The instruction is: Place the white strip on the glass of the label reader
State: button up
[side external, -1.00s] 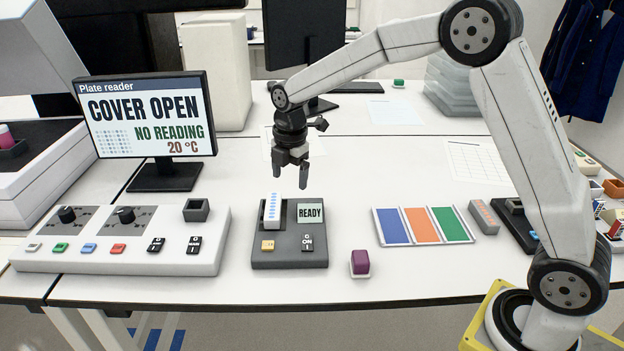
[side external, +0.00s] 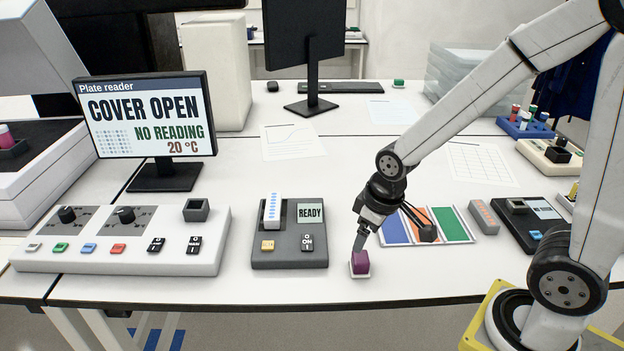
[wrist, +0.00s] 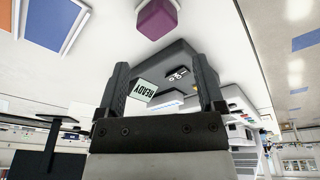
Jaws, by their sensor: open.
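The white strip (side external: 272,209) with a row of blue dots sits in the left part of a dark grey device (side external: 290,257) whose small screen reads READY. My gripper (side external: 360,243) is well to the right of the strip, low and tilted, with a fingertip close by a purple block (side external: 360,262). I cannot tell whether they touch. In the wrist view my gripper (wrist: 163,75) is open, and the purple block (wrist: 157,18) lies beyond the fingertips, not between them. A black device (side external: 530,238) with a small screen at right may be the label reader; its glass is not clear.
A mat with blue, orange and green panels (side external: 445,224) lies behind my gripper. A grey strip with orange dots (side external: 484,216) lies right of it. A white control panel (side external: 120,262) and a COVER OPEN monitor (side external: 148,115) stand at left. The table's front edge is near the purple block.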

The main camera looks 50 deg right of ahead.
jog(key=shift+s+f+m, duration=0.2)
jog(key=shift+s+m, duration=0.3)
jog(key=shift+s, duration=0.15)
jog(key=shift+s+f+m, duration=0.15)
jog(key=shift+s+m, duration=0.35)
jog(key=shift+s, duration=0.1)
